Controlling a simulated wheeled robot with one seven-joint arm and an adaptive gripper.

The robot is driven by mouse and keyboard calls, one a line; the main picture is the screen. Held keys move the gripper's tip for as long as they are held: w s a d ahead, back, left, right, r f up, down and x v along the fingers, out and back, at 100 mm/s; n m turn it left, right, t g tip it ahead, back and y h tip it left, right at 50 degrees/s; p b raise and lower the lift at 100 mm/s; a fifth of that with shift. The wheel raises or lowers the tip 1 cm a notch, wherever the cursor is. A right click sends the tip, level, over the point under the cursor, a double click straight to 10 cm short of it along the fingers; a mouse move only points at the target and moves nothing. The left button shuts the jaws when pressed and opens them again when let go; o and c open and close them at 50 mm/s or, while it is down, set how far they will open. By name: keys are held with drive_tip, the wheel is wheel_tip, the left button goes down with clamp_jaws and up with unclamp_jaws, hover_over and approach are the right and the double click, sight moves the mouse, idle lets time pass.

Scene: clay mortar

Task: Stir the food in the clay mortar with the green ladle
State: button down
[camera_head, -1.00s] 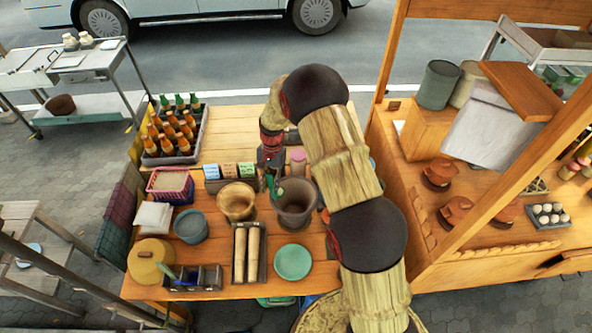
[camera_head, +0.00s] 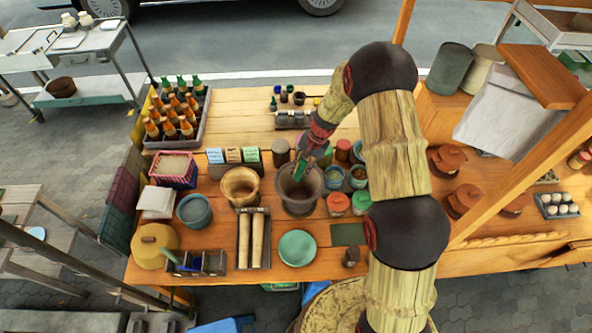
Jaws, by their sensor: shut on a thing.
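The dark clay mortar (camera_head: 300,204) stands upright near the middle of the wooden table. My gripper (camera_head: 305,164) is above its far rim, tilted, and shut on the green ladle (camera_head: 299,170). Only a short green part of the ladle shows. It points down toward the mortar's mouth, and its lower end is hard to make out. The food inside the mortar cannot be told apart from the dark interior.
A tan pot (camera_head: 240,198) stands close left of the mortar. Small bowls and lidded jars (camera_head: 338,202) stand close on its right. A green plate (camera_head: 297,248) and a tray with two rolling pins (camera_head: 254,262) are in front. A bottle crate (camera_head: 176,152) is back left.

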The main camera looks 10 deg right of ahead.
drive_tip(key=s+d+f+n+t+y+b, duration=0.1)
drive_tip(key=s+d+f+t+y+b, duration=0.4)
drive_tip(key=b, duration=3)
wheel_tip(320, 180, down, 2)
drive_tip(key=d+t+y, duration=0.1)
drive_tip(key=t+y, duration=0.1)
drive_tip(key=y, duration=0.1)
drive_tip(key=shift+s, duration=0.25)
